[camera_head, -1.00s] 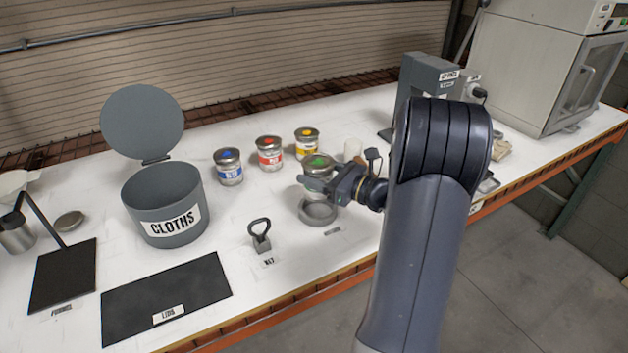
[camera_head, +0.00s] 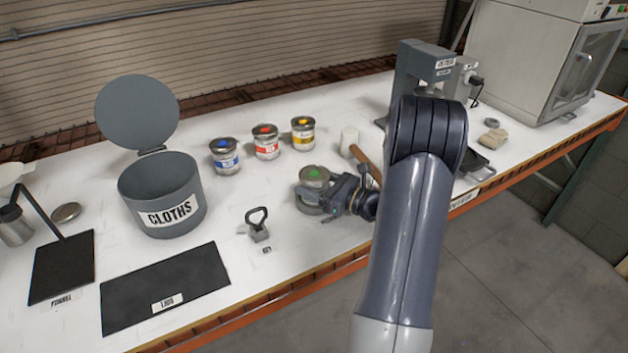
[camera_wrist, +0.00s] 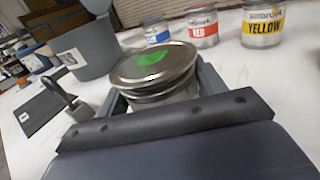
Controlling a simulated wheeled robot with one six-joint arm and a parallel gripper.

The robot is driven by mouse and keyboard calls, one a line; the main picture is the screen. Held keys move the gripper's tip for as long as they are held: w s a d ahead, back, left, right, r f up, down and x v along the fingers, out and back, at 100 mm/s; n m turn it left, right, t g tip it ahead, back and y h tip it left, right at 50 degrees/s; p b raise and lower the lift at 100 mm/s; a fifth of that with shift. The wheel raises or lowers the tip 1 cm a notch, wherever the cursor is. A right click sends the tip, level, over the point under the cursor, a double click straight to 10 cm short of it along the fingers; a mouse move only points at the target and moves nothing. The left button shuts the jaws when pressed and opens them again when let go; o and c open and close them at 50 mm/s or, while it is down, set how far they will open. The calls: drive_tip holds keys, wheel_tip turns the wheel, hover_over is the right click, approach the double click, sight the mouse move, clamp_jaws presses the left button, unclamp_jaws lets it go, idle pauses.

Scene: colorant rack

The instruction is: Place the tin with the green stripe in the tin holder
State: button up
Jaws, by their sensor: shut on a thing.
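The tin with the green mark on its lid (camera_head: 314,174) is upright between the fingers of my gripper (camera_head: 322,192). In the wrist view the tin's lid (camera_wrist: 155,65) shows a green patch, with the gripper's fingers on both sides; its stripe is hidden. The grey round tin holder (camera_head: 306,197) shows as a rim around the tin's lower part in the head view. The tin appears to sit low in or at the holder; whether it rests on the holder's bottom is hidden.
Blue (camera_head: 225,158), red (camera_head: 266,143) and yellow (camera_head: 303,134) tins stand behind. A mallet (camera_head: 349,140) lies close behind my gripper. A black mat (camera_head: 166,288) lies at front left.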

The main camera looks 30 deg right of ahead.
drive_tip(key=shift+f, duration=0.15)
drive_tip(key=o, duration=1.2)
drive_tip(key=shift+o, duration=0.2)
drive_tip(key=shift+r, duration=0.2)
drive_tip(key=b+v, duration=0.2)
drive_tip(key=v, duration=1)
